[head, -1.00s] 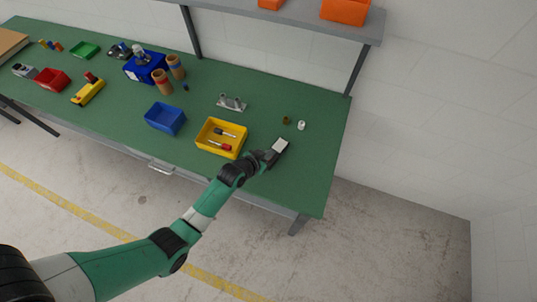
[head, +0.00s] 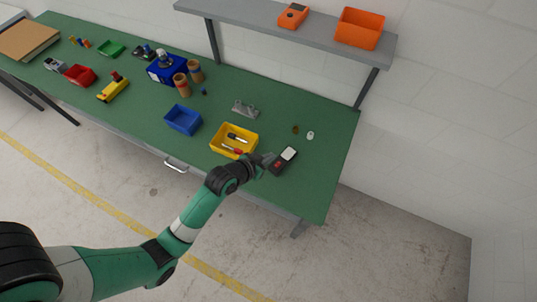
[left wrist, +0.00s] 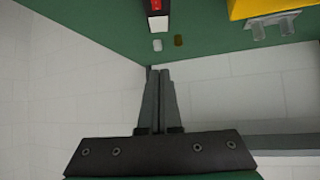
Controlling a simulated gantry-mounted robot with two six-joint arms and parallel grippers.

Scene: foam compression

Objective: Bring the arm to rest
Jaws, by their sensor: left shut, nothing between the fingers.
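My left gripper (head: 268,159) is shut and empty. In the head view it appears just left of a black device (head: 285,160) with a white face and a red part, near the right end of the green bench. In the left wrist view the closed fingers (left wrist: 159,74) point toward this device (left wrist: 157,8), with nothing between them. I cannot tell how high the fingers are above the bench. A small brown piece (head: 295,129) and a small white piece (head: 310,135) stand behind the device. My right gripper is not in view.
A yellow bin (head: 222,152) with tools is left of the gripper, with a blue bin (head: 183,119) beyond. A metal bracket (head: 245,109) stands behind the yellow bin. A grey shelf (head: 270,20) with an orange bin (head: 359,28) overhangs the back. The bench's right end is mostly clear.

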